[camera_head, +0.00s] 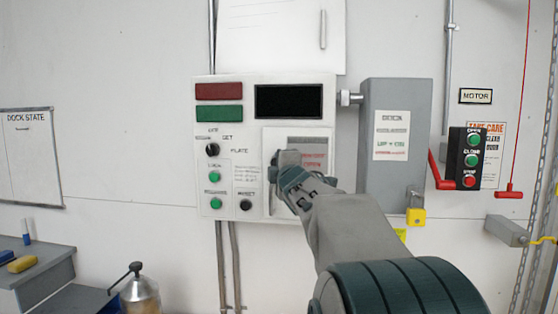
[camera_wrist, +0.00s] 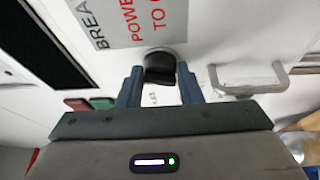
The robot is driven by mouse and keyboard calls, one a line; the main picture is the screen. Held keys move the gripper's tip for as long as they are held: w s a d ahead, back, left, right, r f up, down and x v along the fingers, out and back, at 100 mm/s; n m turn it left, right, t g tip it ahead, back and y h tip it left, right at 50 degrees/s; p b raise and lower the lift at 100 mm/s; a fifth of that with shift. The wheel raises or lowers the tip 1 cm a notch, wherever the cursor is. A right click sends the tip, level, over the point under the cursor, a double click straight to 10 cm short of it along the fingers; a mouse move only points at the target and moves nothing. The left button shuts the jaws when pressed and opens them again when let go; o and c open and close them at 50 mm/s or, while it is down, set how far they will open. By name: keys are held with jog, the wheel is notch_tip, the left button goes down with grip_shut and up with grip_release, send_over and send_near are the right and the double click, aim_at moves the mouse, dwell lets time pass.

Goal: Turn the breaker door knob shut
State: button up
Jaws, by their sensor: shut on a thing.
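The breaker door (camera_head: 275,139) is a white panel at the lower right of the white control box, with a grey label with red print. It looks flat against the box in the head view. The black round knob (camera_wrist: 160,66) sits just below the label in the wrist view. My gripper (camera_wrist: 160,78) is shut on the knob, with one finger on each side of it. In the head view my gripper (camera_head: 283,165) is at the door and hides the knob. A silver bar handle (camera_wrist: 250,82) is on the white panel right of the knob in the wrist view.
The control box (camera_head: 230,85) carries red and green plates, a dark display, a selector (camera_head: 212,149) and several buttons. A grey box (camera_head: 397,150) with a yellow padlock (camera_head: 416,216) stands to the right. Beyond it are a red lever (camera_head: 438,172) and a motor button station (camera_head: 469,158).

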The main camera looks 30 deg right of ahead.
jog(key=shift+n+g+p, duration=0.5)
jog(key=shift+n+p, duration=0.6)
jog(key=shift+n, duration=0.1)
jog(key=o, duration=0.9)
jog(key=shift+o, duration=0.2)
jog(key=v, duration=1.3)
jog(key=shift+s+b, duration=0.3)
jog(key=shift+s, duration=0.05)
